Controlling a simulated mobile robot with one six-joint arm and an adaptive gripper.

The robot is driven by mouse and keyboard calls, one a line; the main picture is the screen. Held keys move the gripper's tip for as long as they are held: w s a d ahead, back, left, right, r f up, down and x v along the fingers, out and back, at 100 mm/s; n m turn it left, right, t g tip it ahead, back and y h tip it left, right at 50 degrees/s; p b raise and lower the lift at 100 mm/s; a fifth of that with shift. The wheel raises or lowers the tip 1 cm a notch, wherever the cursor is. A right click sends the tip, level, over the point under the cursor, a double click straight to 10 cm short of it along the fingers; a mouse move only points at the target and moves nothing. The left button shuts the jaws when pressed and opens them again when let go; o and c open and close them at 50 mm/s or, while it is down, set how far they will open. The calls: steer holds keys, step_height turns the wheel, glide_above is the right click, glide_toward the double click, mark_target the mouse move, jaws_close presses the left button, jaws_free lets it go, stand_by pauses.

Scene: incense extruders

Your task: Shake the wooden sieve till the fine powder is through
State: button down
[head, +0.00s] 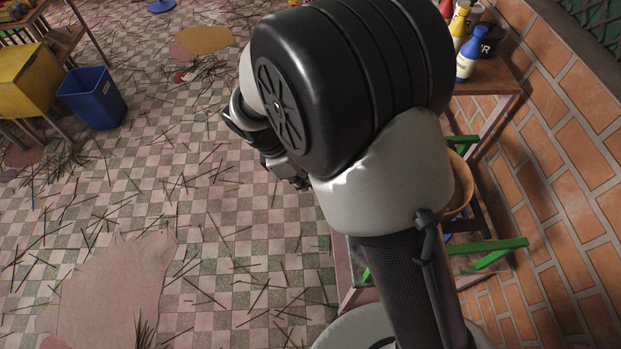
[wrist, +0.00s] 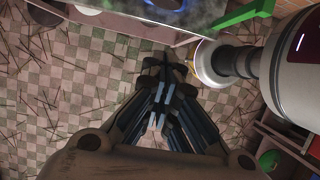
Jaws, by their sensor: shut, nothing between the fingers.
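A tan, round-sided wooden thing (head: 461,186) shows at the green-barred stand, right of my arm in the head view. It may be the wooden sieve, but my arm hides most of it, and I cannot see any powder in it. My gripper (wrist: 164,68) is shut and empty in the wrist view, its fingers meeting above the tiled floor. In the head view my arm covers most of the gripper. The gripper is apart from the tan thing.
A stand with green bars (head: 490,250) is beside the brick wall (head: 570,130). A wooden table (head: 490,78) at the upper right holds a blue bottle (head: 468,58) and a yellow bottle (head: 459,25). A blue bin (head: 92,98) stands left. Thin sticks litter the checkered floor (head: 215,215).

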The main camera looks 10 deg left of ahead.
steer(key=w+d+f+b, duration=0.1)
steer(key=w+d+f, duration=0.1)
steer(key=d+f, duration=0.4)
steer(key=shift+d+f, duration=0.15)
steer(key=shift+f, duration=0.2)
steer(key=d, duration=0.2)
steer(key=w+d, duration=0.1)
steer(key=d, duration=0.2)
steer(key=shift+w, duration=0.2)
steer(key=shift+a, duration=0.1)
